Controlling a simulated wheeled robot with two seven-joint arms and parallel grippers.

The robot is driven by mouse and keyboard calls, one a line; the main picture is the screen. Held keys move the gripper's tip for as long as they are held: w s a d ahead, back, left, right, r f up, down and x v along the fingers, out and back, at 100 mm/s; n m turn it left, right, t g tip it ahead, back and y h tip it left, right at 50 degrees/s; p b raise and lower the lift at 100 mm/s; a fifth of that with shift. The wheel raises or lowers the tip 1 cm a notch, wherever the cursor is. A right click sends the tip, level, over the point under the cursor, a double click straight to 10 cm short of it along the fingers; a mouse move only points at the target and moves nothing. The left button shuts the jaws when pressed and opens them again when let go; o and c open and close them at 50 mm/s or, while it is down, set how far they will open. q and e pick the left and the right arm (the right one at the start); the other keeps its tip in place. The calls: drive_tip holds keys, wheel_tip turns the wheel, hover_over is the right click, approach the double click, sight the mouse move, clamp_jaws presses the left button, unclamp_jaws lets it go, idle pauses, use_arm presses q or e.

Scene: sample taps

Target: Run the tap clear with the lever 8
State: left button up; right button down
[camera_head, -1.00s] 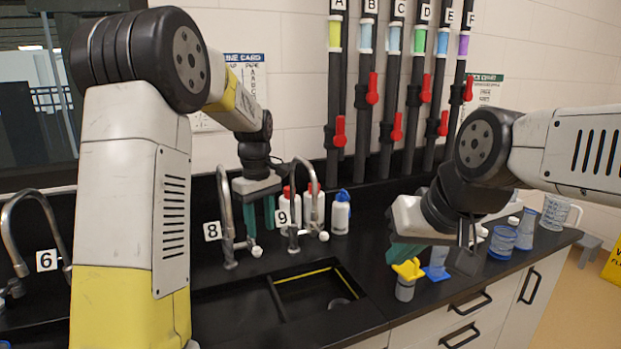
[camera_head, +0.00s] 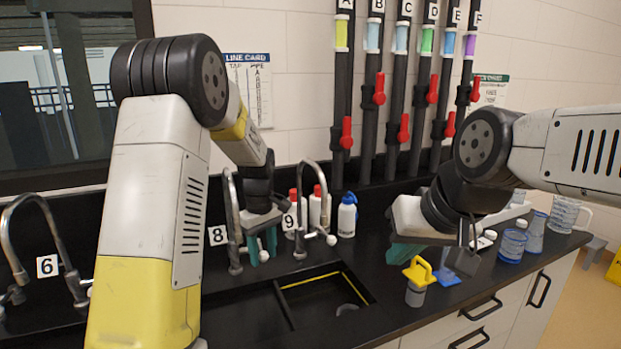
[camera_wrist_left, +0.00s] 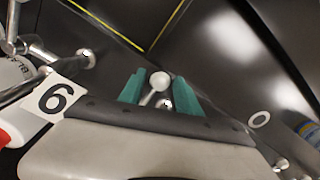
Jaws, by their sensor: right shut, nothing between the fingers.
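Tap 8 (camera_head: 229,210) is a grey gooseneck tap behind the sink, with the label 8 (camera_head: 218,236) beside it. Its lever ends in a white ball (camera_head: 264,256) low on the tap's right side. My left gripper (camera_head: 262,248) is down at this lever, teal fingers pointing down. In the left wrist view my left gripper (camera_wrist_left: 160,92) is open, with the lever's white ball (camera_wrist_left: 159,80) between its two fingers; contact cannot be told. My right gripper (camera_head: 405,252) is shut and empty above the right counter. Any water at the spout is not visible.
Tap 9 (camera_head: 302,205) stands close on the right, with bottles (camera_head: 347,216) behind it. Tap 6 (camera_head: 40,200) is at the left. The black sink (camera_head: 320,292) lies in front. A yellow-topped container (camera_head: 416,285), a blue item and glassware (camera_head: 512,243) stand on the right counter.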

use_arm(q)
drive_tip(key=shift+f, duration=0.5)
drive_tip(key=shift+w+d, duration=2.3)
drive_tip(key=shift+w, duration=0.05)
drive_tip(key=shift+s+a, duration=0.1)
idle(1.9)
drive_tip(key=s+a, duration=0.5)
drive_tip(key=shift+w+d+r, duration=0.1)
drive_tip(key=shift+w+d, duration=0.3)
